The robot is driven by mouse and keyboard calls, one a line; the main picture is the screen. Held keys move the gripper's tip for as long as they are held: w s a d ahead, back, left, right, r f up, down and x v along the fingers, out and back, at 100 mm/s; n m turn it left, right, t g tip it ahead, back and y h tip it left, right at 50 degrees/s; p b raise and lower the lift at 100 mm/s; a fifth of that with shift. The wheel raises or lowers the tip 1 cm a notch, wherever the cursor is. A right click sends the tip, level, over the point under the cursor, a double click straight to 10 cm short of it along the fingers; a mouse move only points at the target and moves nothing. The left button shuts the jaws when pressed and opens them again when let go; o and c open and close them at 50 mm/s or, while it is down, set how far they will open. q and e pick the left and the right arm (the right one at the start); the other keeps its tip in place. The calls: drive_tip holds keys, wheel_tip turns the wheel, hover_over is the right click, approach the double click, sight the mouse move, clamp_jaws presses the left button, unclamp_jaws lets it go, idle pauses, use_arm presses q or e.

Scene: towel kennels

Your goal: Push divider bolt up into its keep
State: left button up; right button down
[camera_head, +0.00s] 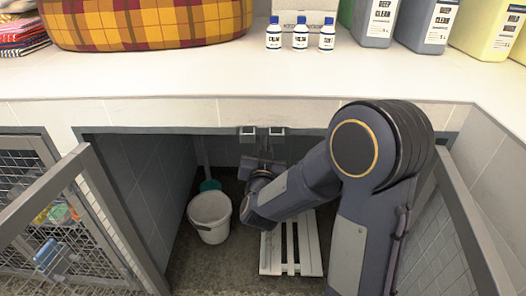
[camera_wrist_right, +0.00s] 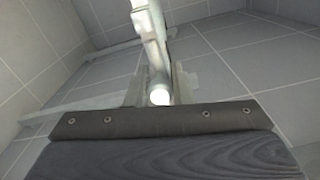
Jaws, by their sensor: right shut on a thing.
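My right arm reaches into the open kennel bay under the counter, with my right gripper (camera_head: 263,164) raised near the bay's top edge. In the right wrist view, a pale metal bolt (camera_wrist_right: 150,32) with a bright round end stands above a dark wood-grained panel (camera_wrist_right: 160,155) with a screwed edge strip (camera_wrist_right: 160,117). A metal bracket (camera_wrist_right: 185,84) sits behind the bolt. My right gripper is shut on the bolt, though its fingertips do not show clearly. Whether the bolt sits in a keep cannot be told. My left gripper is out of view.
A white bucket (camera_head: 209,217) and a white slatted rack (camera_head: 311,255) stand on the bay floor. Mesh doors stand at the left (camera_head: 50,205) and right (camera_head: 470,215). Bottles (camera_head: 300,36) and a plaid bed (camera_head: 145,22) are on the counter (camera_head: 200,78).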

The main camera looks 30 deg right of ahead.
drive_tip(key=shift+r, duration=0.25)
drive_tip(key=c, duration=1.3)
unclamp_jaws()
drive_tip(key=shift+a+f, duration=0.1)
drive_tip(key=v, duration=0.7)
drive_tip(key=shift+s+a+p, duration=0.15)
drive_tip(key=shift+s+p, duration=0.15)
drive_tip(key=shift+p, duration=0.05)
